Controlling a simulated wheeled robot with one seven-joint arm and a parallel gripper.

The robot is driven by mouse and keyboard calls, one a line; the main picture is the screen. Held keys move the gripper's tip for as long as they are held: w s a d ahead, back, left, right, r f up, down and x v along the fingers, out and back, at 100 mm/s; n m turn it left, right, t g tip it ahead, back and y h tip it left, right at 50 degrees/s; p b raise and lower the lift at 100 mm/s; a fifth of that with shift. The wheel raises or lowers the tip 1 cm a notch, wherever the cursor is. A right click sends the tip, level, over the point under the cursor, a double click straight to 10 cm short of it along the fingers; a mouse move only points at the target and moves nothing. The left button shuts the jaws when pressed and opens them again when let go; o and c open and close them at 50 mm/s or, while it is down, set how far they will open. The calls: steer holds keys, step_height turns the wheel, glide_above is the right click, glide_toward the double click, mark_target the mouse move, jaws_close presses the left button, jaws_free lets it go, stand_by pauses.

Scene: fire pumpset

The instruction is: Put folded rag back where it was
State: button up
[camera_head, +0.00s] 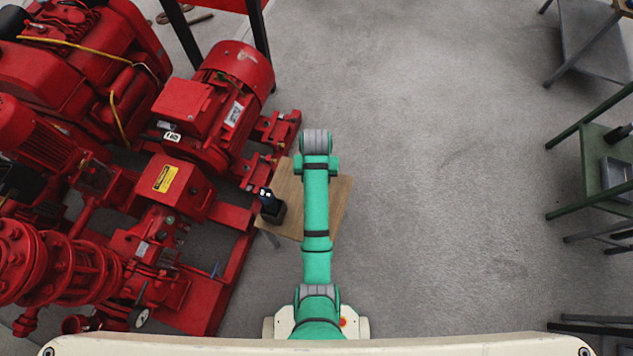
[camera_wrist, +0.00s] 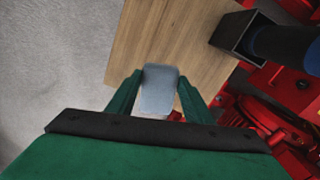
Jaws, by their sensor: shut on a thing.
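My gripper (camera_wrist: 158,92) shows in the wrist view with its two dark green fingers on either side of a pale grey-blue folded rag (camera_wrist: 158,90). It is shut on the rag. Beyond the rag is the wooden top of a small table (camera_wrist: 150,38); I cannot tell whether the rag touches it. In the head view the same wooden table (camera_head: 332,205) stands beside the red pumpset, partly under my green arm. The gripper and rag are hidden there by the arm.
A dark open box (camera_wrist: 229,43) with a dark blue object (camera_wrist: 285,48) stands on the wood; the dark box (camera_head: 272,211) also shows in the head view. The red pumpset (camera_head: 180,185) fills the left. Green shelving (camera_head: 600,165) stands at the right. Grey floor between is clear.

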steer(key=s+r+m, duration=0.3)
steer(key=s+r, duration=0.1)
steer(key=s, duration=1)
steer(key=w+f, duration=0.2)
steer(key=w, duration=0.2)
steer(key=w+f, duration=0.3)
steer(key=w, duration=0.1)
steer(key=w+f, duration=0.3)
steer(key=w, duration=0.1)
steer(key=shift+a+f, duration=0.15)
steer(key=shift+a, duration=0.05)
steer(key=shift+w+f, duration=0.55)
steer(key=shift+f, duration=1.75)
steer(key=shift+f, duration=0.15)
steer(key=o, duration=0.8)
